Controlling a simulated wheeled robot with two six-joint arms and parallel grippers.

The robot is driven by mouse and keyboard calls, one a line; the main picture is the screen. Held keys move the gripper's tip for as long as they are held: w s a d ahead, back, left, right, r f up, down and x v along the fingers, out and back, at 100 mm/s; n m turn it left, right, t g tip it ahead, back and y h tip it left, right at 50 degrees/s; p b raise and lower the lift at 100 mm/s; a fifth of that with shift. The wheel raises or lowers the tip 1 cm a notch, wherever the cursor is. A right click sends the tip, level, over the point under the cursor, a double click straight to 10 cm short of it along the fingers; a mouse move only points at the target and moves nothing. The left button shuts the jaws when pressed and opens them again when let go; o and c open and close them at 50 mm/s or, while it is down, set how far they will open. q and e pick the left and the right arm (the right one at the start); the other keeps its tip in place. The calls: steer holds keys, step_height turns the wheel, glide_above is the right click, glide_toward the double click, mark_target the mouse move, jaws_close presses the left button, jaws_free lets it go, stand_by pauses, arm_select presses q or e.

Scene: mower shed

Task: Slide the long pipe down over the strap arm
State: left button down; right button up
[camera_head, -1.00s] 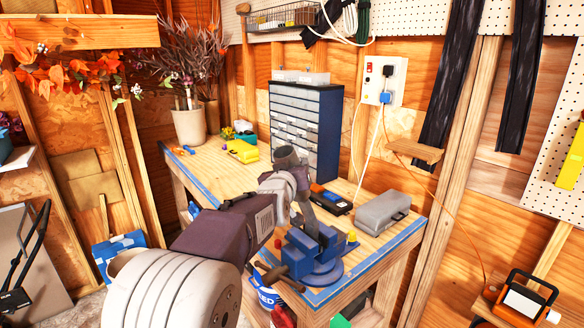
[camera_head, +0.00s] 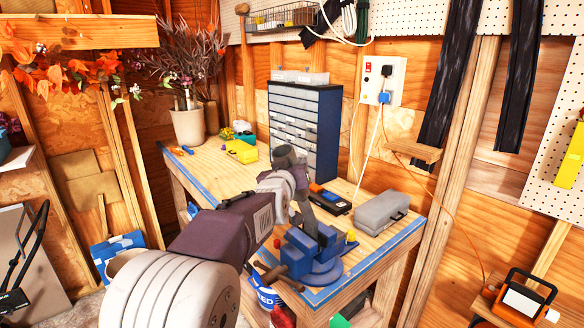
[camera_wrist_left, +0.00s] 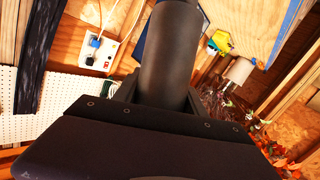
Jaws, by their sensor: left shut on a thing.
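My left gripper (camera_head: 288,186) reaches in from the lower left over the bench and is shut on a dark grey pipe (camera_head: 284,157). The pipe's upper end sticks up above the gripper. In the left wrist view the pipe (camera_wrist_left: 170,60) stands out thick and round from between the jaws. A blue vise (camera_head: 313,258) sits at the bench's front corner. A dark, tilted bar (camera_head: 309,217) shows between the gripper and the vise jaws. I cannot tell where the pipe's lower end stops and the strap arm begins. My right gripper is not in view.
The bench (camera_head: 225,171) also holds a blue drawer cabinet (camera_head: 325,130), a grey case (camera_head: 381,210), a black and orange device (camera_head: 330,199) and a yellow item (camera_head: 241,151). A plant pot (camera_head: 189,127) stands at the back. A work light (camera_head: 522,300) is at lower right.

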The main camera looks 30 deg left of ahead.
mark_target(304, 197)
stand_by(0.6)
arm_select(q)
steer(key=shift+f, duration=0.1)
steer(key=shift+w+d+f+b, duration=0.1)
steer(key=shift+w+f+b, duration=0.05)
steer(key=shift+f+b, duration=0.2)
steer(key=shift+w+d+f+b, duration=0.1)
steer(key=shift+w+f+b, duration=0.2)
steer(key=shift+f, duration=0.3)
steer(key=shift+w+d+f+b, duration=0.15)
steer(key=shift+f+b, duration=0.2)
steer(key=shift+f, duration=0.25)
steer(key=shift+w+f+b, duration=0.25)
steer(key=shift+f+b, duration=0.05)
steer(key=shift+f, duration=0.3)
steer(key=shift+w+d+f+b, duration=0.15)
steer(key=shift+w+f+b, duration=0.4)
steer(key=shift+f, duration=0.55)
steer(key=shift+w+d+f+b, duration=0.25)
steer(key=shift+f+b, duration=0.45)
steer(key=shift+f, duration=0.35)
steer(key=shift+w+d+f+b, duration=0.1)
steer(key=shift+w+f+b, duration=0.45)
steer(key=shift+f, duration=0.55)
steer(key=c, duration=0.6)
jaws_free()
steer(key=shift+s, duration=0.1)
